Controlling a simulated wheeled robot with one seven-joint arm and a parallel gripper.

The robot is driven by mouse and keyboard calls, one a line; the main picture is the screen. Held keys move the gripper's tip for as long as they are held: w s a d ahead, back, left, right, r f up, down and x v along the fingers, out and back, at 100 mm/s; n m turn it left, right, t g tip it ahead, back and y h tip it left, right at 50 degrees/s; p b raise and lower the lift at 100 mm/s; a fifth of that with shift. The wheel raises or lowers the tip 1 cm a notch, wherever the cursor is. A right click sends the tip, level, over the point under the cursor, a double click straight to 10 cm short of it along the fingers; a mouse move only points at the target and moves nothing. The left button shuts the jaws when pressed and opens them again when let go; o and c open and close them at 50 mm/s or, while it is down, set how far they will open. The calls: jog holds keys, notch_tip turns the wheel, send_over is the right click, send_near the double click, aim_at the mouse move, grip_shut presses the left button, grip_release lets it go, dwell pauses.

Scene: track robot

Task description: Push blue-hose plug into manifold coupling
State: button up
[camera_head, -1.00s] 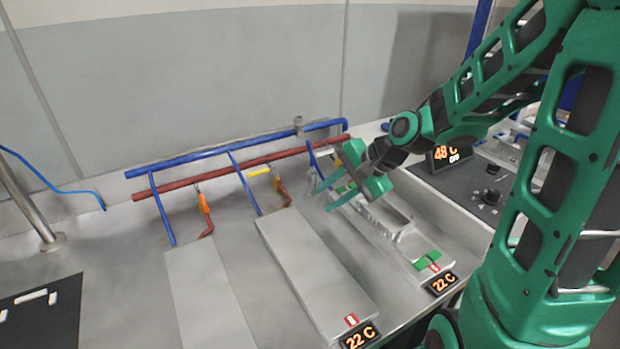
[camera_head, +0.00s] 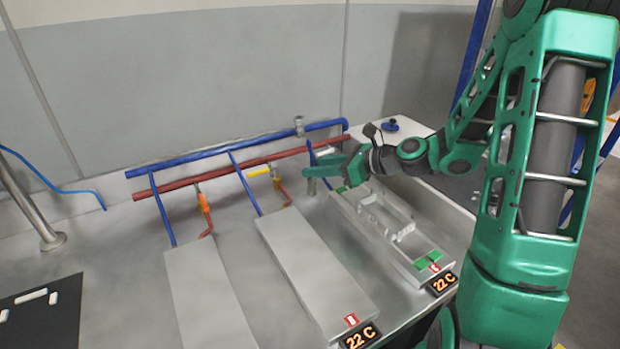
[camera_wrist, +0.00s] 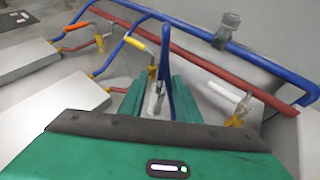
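My gripper (camera_head: 312,174) is over the back end of the right-hand tray, fingers pointing left. In the wrist view its two green fingers (camera_wrist: 160,85) stand apart with a gap between them.
A red pipe (camera_head: 238,167) runs below the blue one. Orange (camera_head: 204,203), yellow (camera_head: 258,172) and white (camera_wrist: 224,91) handles are near the fingers' level. The right tray (camera_head: 410,262) and middle tray (camera_head: 315,280) lie in front. A loose blue hose (camera_head: 50,178) is far left.

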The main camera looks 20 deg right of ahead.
jog(key=shift+x, duration=3)
jog(key=shift+d+f, duration=0.1)
jog(key=shift+f, duration=0.05)
grip_shut()
